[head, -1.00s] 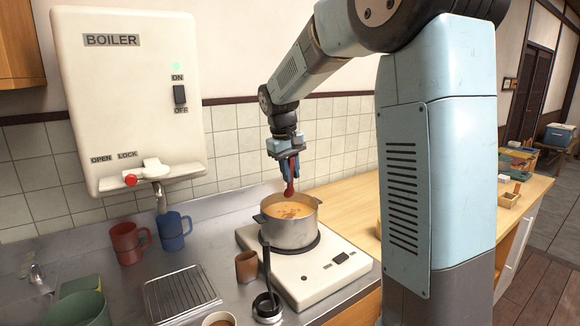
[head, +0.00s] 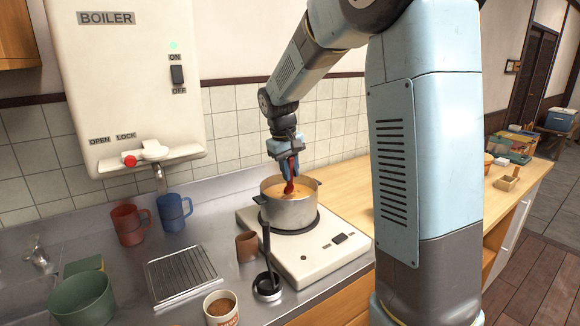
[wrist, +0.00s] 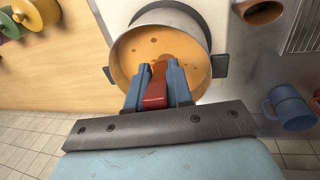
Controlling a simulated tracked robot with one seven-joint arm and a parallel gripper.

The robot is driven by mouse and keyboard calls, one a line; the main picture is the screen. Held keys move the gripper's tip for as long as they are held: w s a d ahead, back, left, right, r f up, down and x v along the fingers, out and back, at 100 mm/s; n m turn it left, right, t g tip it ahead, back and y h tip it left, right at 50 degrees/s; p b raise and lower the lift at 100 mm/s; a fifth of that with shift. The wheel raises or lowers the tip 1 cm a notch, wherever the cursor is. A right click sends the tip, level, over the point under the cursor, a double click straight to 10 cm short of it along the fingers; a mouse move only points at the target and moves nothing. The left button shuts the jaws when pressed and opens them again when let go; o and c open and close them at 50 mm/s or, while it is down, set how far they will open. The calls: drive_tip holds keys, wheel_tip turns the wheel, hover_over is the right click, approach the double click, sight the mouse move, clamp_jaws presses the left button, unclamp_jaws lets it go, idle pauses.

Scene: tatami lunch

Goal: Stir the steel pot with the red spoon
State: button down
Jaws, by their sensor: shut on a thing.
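The steel pot (head: 289,211) stands on the white hot plate and holds orange soup with darker bits. It also shows in the wrist view (wrist: 128,51), with the soup below my fingers. My gripper (head: 287,171) is above the pot, pointing down, shut on the red spoon (head: 289,187). The red spoon (wrist: 156,88) shows between the two blue fingers in the wrist view. Its lower end reaches down into the pot at the soup; how deep it dips is hidden.
The hot plate (head: 318,264) sits on the counter. A brown cup (head: 247,247), black ladle in a holder (head: 267,284), wire rack (head: 182,273), red mug (head: 129,225) and blue mug (head: 173,213) stand left of it. The boiler (head: 130,80) hangs on the wall. The wooden counter to the right is mostly clear.

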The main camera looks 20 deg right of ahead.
sight(288, 185)
drive_tip(key=shift+w+d+f, duration=0.1)
drive_tip(key=shift+w+f, duration=0.4)
drive_tip(key=shift+f, duration=0.75)
drive_tip(key=shift+w+d+f, duration=0.15)
drive_tip(key=shift+w+f, duration=0.4)
drive_tip(key=shift+f, duration=0.7)
drive_tip(key=shift+w+d+f, duration=0.1)
drive_tip(key=shift+w+f, duration=0.4)
drive_tip(key=shift+f, duration=0.75)
drive_tip(key=shift+a, duration=0.15)
